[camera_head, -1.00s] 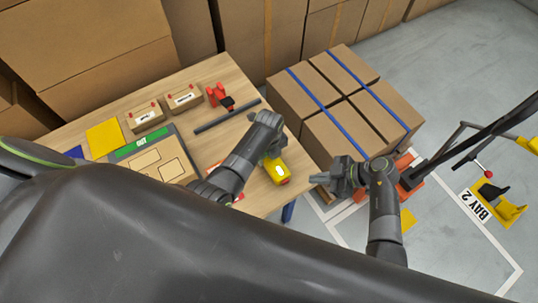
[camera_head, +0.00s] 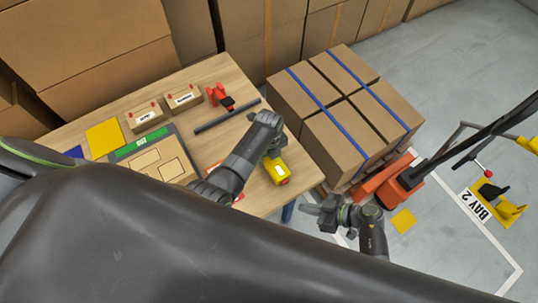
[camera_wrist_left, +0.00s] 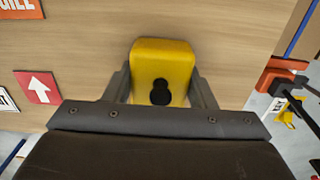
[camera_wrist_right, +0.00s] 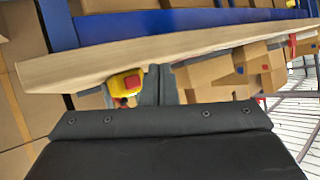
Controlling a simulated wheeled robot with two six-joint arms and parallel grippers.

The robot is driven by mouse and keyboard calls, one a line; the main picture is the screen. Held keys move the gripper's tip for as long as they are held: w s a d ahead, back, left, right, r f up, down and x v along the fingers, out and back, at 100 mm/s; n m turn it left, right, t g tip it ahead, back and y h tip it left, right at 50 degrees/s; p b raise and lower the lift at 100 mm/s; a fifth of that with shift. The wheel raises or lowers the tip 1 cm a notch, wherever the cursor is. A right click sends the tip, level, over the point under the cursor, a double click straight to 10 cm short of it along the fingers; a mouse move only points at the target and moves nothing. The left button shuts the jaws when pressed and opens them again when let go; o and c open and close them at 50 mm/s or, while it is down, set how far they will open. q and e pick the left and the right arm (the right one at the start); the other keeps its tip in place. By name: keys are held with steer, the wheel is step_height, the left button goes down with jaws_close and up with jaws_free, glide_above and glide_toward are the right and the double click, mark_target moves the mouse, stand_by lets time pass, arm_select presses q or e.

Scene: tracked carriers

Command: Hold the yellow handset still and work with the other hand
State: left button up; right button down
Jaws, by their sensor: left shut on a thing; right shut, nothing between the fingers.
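The yellow handset (camera_head: 277,171) is at the right front edge of the wooden table. In the left wrist view the handset (camera_wrist_left: 162,60) sits between the fingers and shows a dark keyhole-shaped mark. My left gripper (camera_wrist_left: 163,88) is shut on it, pointing down from above. The left wrist partly hides the handset in the head view. My right gripper (camera_head: 307,210) is shut and empty, off the table's front right corner, apart from the handset. In the right wrist view the handset (camera_wrist_right: 125,82) shows just left of the shut fingers, with a red part on it.
The table (camera_head: 236,77) holds a green-edged board (camera_head: 143,142), two small labelled boxes, a red tool (camera_head: 219,96) and a dark bar (camera_head: 227,116). Strapped cartons (camera_head: 345,100) stand to the right, with an orange pallet truck (camera_head: 390,186) beside them. Floor right of my right gripper is partly clear.

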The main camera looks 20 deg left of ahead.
mark_target(295, 194)
steer(key=shift+w+a, duration=1.05)
steer(key=shift+a, duration=0.25)
steer(key=shift+w+a, duration=1)
steer(key=shift+a, duration=0.25)
steer(key=shift+w+a, duration=0.25)
steer(key=shift+a, duration=0.1)
steer(key=shift+w+a, duration=0.2)
steer(key=shift+a, duration=0.05)
stand_by(0.7)
steer(key=shift+s+d, duration=0.5)
steer(key=shift+d, duration=0.1)
steer(key=s+d, duration=0.3)
steer(key=d, duration=0.1)
steer(key=shift+s+d, duration=0.35)
